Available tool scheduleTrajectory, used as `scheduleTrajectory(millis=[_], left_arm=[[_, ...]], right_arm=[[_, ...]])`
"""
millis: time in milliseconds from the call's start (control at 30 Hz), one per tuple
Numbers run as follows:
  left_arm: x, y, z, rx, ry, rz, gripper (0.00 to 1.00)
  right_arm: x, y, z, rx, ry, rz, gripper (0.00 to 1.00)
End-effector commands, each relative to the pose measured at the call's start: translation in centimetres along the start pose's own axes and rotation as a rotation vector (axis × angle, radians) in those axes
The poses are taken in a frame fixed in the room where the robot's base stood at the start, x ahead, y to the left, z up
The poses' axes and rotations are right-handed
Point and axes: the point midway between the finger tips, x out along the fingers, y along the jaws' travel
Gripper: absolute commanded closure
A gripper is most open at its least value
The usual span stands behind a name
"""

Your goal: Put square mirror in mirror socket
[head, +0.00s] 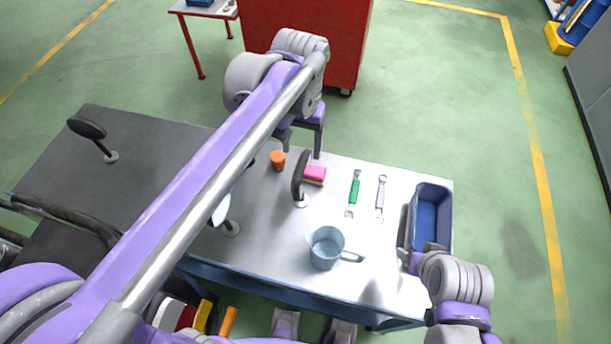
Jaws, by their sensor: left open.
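Several mirror-like pieces on thin stems with small round bases stand on the table. One with a dark back (301,173) stands near the middle, just in front of my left gripper. A second, light-faced one (221,210) is partly hidden by my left arm. A third dark one (87,128) stands on the dark left part. I cannot tell which is the square mirror, and I cannot make out a mirror socket. My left gripper (302,146) is open over the table's far edge, apart from the mirrors. My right gripper (422,254) is beside the blue bin; its fingers are unclear.
The table (270,255) also holds an orange cup-like piece (277,160), a pink sponge (315,174), a green-handled wrench (354,193), a grey wrench (380,198), a translucent blue jug (325,249) and a blue bin (430,217). A red cabinet (310,40) stands behind.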

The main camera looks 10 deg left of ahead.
Motion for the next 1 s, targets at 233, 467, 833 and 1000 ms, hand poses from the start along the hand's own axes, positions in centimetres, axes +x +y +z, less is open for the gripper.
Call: scheduleTrajectory(millis=[233,467,833,1000], left_arm=[[4.0,0.0,0.0,0.0,-0.003,0.0,0.3],[5.8,-0.1,-0.1,-0.001,-0.002,0.0,0.3],[10.3,-0.3,-0.4,0.0,-0.001,0.0,0.3],[10.3,-0.4,-0.4,0.0,-0.001,0.0,0.3]], right_arm=[[0.4,0.0,0.4,0.0,-0.003,0.0,0.35],[0.4,0.0,0.4,0.0,-0.003,0.0,0.35],[0.6,0.0,0.5,0.0,-0.004,0.0,0.35],[0.6,0.0,0.5,0.0,-0.004,0.0,0.35]])
